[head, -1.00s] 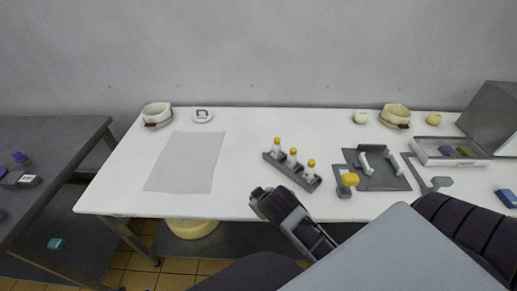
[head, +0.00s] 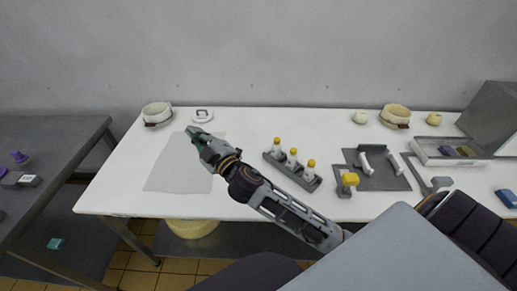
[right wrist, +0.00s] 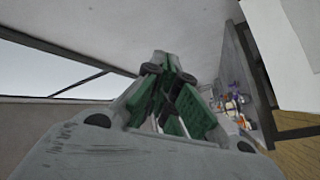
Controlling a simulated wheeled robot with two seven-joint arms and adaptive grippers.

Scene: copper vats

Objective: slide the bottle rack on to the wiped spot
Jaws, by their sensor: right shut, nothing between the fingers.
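The bottle rack (head: 288,174) is a narrow grey strip on the white table in the head view. It holds three white bottles with yellow caps, all upright. The wiped spot (head: 168,178) shows as a light grey four-sided patch on the table, left of the rack and apart from it. My right gripper (head: 192,132) is shut and empty over the far right part of the patch, hiding some of it. Its green-padded fingers also show in the right wrist view (right wrist: 168,62), where no rack can be made out. My left gripper is not in view.
A cream pot (head: 157,113) and a white round lid (head: 202,116) stand at the back left. Right of the rack are a yellow-topped item (head: 350,180), a dark grey mat (head: 386,181) and an open tray (head: 428,147). The table between patch and rack is bare apart from my arm above it.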

